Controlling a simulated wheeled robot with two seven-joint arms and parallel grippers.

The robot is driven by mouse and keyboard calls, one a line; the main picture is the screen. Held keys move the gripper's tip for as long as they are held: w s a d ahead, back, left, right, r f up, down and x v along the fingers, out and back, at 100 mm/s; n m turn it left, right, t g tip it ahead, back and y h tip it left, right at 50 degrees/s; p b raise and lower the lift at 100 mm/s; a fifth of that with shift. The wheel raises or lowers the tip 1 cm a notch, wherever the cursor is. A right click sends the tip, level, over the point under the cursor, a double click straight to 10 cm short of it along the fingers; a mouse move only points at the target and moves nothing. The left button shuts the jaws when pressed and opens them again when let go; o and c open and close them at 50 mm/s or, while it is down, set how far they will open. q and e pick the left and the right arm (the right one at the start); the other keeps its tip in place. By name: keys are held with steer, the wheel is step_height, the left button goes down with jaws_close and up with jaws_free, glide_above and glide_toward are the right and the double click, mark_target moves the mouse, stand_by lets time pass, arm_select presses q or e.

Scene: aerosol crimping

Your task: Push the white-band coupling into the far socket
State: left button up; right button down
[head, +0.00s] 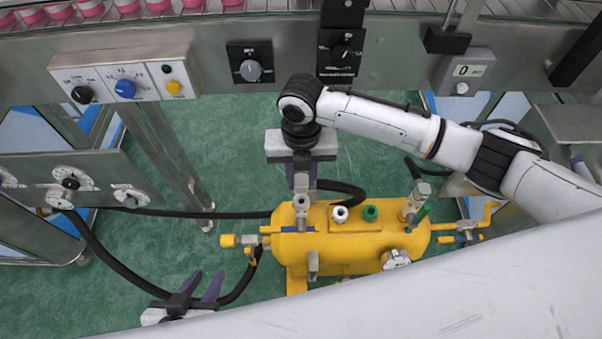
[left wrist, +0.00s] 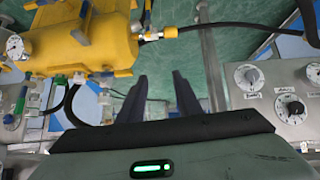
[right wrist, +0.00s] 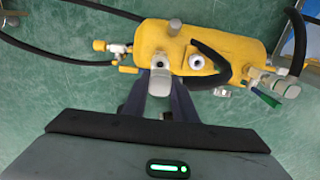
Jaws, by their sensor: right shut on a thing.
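My right gripper (head: 301,182) is shut on a pale grey coupling (right wrist: 160,80), just above the left part of the yellow tank (head: 350,245). I cannot make out a white band on it. On the tank's top are a white-ringed socket (head: 340,213) and a green-ringed socket (head: 370,212), both right of the gripper. Whether the coupling touches a socket is hidden by the gripper. My left gripper (head: 197,286) is open and empty, low and left of the tank.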

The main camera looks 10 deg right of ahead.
step_height(320, 180, down, 4)
steer(key=b, duration=0.3)
steer(key=shift+r+b, duration=0.15)
steer(key=shift+b, duration=0.25)
steer(key=shift+f, duration=0.65)
steer(key=shift+r, duration=0.1)
steer(key=shift+w+p, duration=0.1)
steer(key=shift+p, duration=0.55)
steer(key=shift+p, duration=0.3)
stand_by(0.3)
